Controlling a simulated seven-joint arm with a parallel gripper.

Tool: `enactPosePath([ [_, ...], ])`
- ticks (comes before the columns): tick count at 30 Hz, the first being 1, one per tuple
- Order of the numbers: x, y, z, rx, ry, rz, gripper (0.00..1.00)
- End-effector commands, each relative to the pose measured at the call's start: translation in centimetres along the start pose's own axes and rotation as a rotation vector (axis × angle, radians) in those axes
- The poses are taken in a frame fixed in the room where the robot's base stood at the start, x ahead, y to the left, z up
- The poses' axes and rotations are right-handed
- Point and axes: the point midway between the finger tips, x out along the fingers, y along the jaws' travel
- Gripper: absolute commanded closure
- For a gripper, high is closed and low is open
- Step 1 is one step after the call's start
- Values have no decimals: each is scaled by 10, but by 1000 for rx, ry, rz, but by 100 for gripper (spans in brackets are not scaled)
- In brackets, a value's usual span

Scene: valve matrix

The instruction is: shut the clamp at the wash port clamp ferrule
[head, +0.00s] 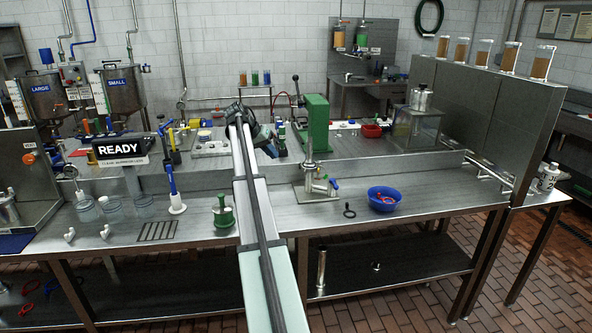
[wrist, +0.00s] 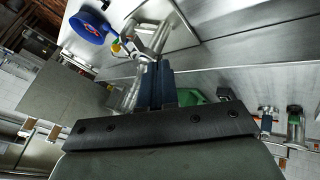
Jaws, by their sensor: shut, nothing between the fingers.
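My gripper (head: 268,143) is over the middle of the bench, to the left of a steel fitting. In the wrist view its dark blue fingers (wrist: 157,85) are together, with nothing seen between them. The steel pipe fitting (head: 310,172) stands upright on a small plate, with a blue handle at its right side. It also shows in the wrist view (wrist: 150,42), past the fingertips and partly covered by them. I take it for the wash port, but I cannot make out the clamp or its state.
A blue bowl (head: 384,199) with red pieces stands right of the fitting, and a black ring (head: 349,211) lies between them. A green press (head: 313,125) stands behind. A green-based object (head: 223,214) stands left of my arm. The front right bench is clear.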

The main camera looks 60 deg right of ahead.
Motion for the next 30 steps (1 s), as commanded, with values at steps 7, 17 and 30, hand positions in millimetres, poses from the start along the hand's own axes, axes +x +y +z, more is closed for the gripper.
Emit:
enactPosePath([
  [7,16,0,0,28,-1,0,100],
  [17,71,0,0,27,-1,0,100],
  [30,115,28,1,26,0,-1,100],
])
